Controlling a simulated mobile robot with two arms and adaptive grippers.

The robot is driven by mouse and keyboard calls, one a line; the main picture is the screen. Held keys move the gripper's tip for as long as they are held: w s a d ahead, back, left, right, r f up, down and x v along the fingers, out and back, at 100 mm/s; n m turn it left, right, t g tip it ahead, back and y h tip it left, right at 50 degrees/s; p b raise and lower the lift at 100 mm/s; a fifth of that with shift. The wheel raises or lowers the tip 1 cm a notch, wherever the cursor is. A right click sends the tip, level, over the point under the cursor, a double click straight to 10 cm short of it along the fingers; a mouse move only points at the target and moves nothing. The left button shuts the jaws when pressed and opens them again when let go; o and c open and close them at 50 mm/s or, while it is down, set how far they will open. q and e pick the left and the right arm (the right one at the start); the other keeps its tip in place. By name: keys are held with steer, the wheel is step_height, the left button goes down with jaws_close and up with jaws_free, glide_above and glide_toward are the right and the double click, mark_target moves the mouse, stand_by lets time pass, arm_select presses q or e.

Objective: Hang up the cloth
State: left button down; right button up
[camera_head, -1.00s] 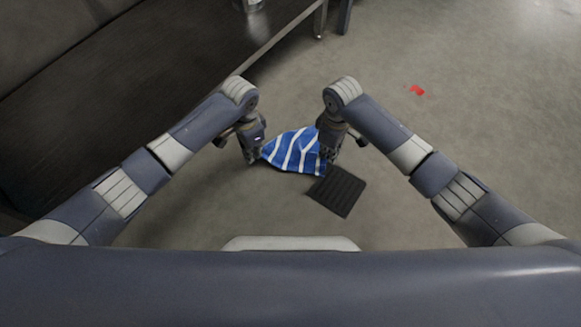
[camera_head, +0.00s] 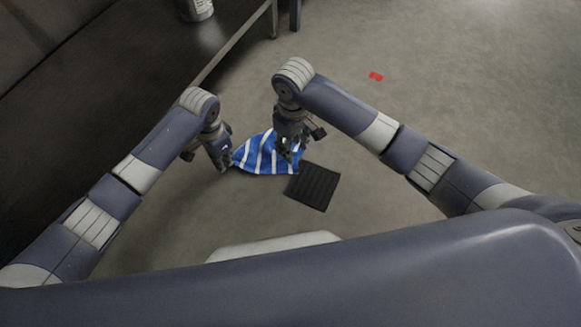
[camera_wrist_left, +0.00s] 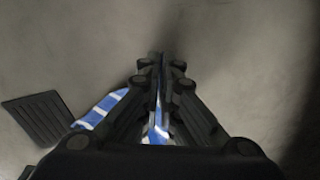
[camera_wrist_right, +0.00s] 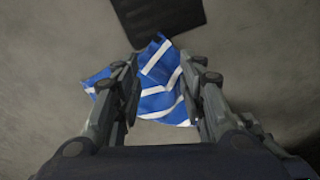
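The blue cloth with white stripes (camera_head: 262,155) spans the gap between my two grippers, above the floor or on it; I cannot tell which. My left gripper (camera_head: 223,167) is at its left corner. In the left wrist view the fingers (camera_wrist_left: 158,62) are together, with the cloth (camera_wrist_left: 106,108) showing beside and between them, so it appears pinched. My right gripper (camera_head: 289,154) is over the cloth's right part. In the right wrist view its fingers (camera_wrist_right: 164,72) are wide apart, with the cloth (camera_wrist_right: 152,88) visible between and beyond them. No hanging place is recognisable.
A dark ribbed mat (camera_head: 313,187) lies on the floor just right of the cloth. A long dark bench or table (camera_head: 110,90) runs along the left, with a light container (camera_head: 197,9) on it. A red patch (camera_head: 376,76) marks the otherwise open floor at right.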

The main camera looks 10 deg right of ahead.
mark_target(292, 170)
steer(key=shift+s+f, duration=0.1)
steer(key=shift+f, duration=4.8)
steer(key=shift+f, duration=0.2)
steer(key=shift+c, duration=0.5)
jaws_close()
steer(key=shift+r, duration=2.55)
